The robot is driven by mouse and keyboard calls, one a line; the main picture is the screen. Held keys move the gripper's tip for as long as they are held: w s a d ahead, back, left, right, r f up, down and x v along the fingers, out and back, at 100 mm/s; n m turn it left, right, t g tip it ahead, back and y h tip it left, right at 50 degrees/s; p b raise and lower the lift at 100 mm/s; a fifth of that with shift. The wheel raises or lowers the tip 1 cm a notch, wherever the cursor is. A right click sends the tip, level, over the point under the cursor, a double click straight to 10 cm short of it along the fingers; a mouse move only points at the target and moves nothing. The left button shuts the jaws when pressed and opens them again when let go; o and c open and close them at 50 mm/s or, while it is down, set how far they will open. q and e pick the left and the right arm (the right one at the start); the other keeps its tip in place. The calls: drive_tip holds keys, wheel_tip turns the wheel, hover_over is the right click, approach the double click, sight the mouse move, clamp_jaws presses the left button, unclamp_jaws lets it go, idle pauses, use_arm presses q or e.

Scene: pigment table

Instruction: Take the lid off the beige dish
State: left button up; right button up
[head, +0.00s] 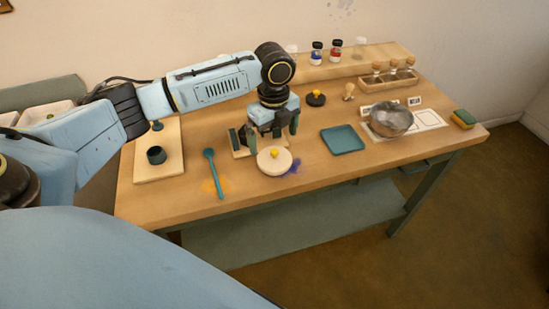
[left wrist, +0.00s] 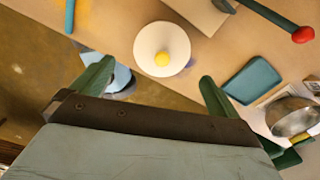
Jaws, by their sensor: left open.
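The round beige dish (head: 272,168) sits near the front edge of the table. Its pale lid (head: 286,161) is on it, with a yellow knob (head: 275,153) in the middle. In the left wrist view the lid (left wrist: 147,40) and its knob (left wrist: 162,59) show from above and hide the inside. My left gripper (head: 272,136) is open and empty, pointing down just behind and above the dish. In the left wrist view its two fingers (left wrist: 155,80) are spread wide, apart from the lid. My right gripper is in neither view.
A teal spoon (head: 214,173) lies left of the dish by orange powder. Purple powder (head: 293,166) lies beside the dish at right. A teal tray (head: 342,139) and metal bowl (head: 391,119) are farther right. A dark disc with a yellow knob (head: 316,98) lies behind.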

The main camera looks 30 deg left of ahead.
sight(274, 151)
use_arm(q)
drive_tip(key=shift+w+f, duration=0.15)
drive_tip(key=shift+f, duration=2.9)
drive_tip(key=c, duration=0.8)
